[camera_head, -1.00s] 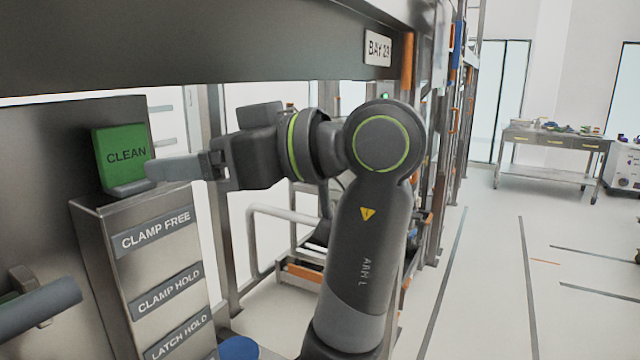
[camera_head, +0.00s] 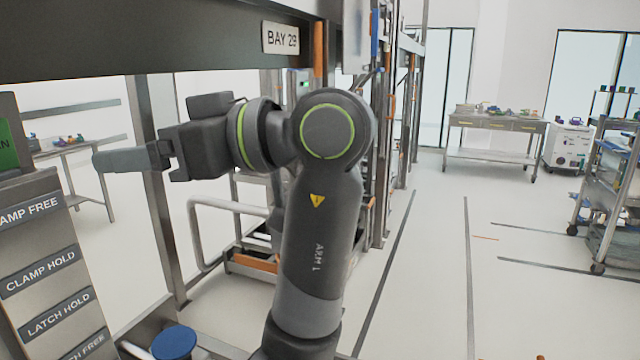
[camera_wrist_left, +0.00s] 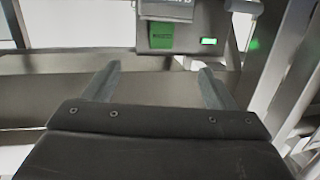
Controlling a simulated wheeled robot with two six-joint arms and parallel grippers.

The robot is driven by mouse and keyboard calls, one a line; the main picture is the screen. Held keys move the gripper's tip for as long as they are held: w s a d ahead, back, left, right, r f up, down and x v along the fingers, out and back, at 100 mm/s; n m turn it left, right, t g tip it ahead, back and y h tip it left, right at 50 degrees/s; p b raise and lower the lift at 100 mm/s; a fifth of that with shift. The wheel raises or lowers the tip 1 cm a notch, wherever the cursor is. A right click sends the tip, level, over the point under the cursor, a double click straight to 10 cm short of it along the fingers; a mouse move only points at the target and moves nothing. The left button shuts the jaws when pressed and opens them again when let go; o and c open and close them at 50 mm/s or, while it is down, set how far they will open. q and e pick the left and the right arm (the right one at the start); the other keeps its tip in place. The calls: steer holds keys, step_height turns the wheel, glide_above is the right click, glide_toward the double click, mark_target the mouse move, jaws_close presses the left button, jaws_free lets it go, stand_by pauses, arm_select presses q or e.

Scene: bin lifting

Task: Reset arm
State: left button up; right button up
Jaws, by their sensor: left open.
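My left arm rises from the bottom of the head view, its elbow bent, and its left gripper (camera_head: 128,160) points left, level, in free air. In the left wrist view the two fingers of this gripper (camera_wrist_left: 158,85) stand wide apart with nothing between them. The gripper is to the right of the label panel (camera_head: 50,262), apart from it. A green card (camera_head: 8,140) stands on top of that panel, cut off by the left edge. My right gripper is not in view.
A dark beam with a "BAY 29" sign (camera_head: 281,39) crosses above the arm. Metal posts and a bent rail (camera_head: 200,235) stand behind it. A blue round cap (camera_head: 174,342) sits low in front. Open floor (camera_head: 440,270) lies to the right, with a workbench (camera_head: 492,138) and a shelf cart (camera_head: 612,200).

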arm_select(q)
steer(key=w+a+f+m+t+h, duration=0.25)
steer(key=w+f+m+t, duration=0.35)
steer(key=w+f+m, duration=1.15)
steer(key=w+a+f+m+h, duration=0.1)
steer(key=w+a+f+h, duration=0.15)
steer(key=f, duration=1.85)
steer(key=w+a+f+m+h, duration=0.1)
steer(key=f+h, duration=0.3)
steer(key=f, duration=1.7)
steer(key=s+a+f+g+h, duration=0.2)
steer(key=s+f, duration=1)
steer(key=f, duration=0.2)
steer(key=s+a+f+g+h, duration=0.1)
steer(key=s+f+g+h, duration=0.15)
steer(key=s+f, duration=1.1)
steer(key=s+a+f+n+g, duration=0.1)
steer(key=s+f, duration=0.2)
steer(key=s, duration=0.7)
steer(key=s+a+f+n+g+h, duration=0.1)
steer(key=s+f, duration=0.3)
steer(key=s, duration=0.7)
steer(key=s+a+f+n+g, duration=0.1)
steer(key=s+a+f+n, duration=0.1)
steer(key=s, duration=0.9)
step_height(320, 180, down, 2)
steer(key=shift+a+f+n+g, duration=0.15)
steer(key=shift+a+n+g, duration=0.2)
steer(key=shift+a, duration=0.25)
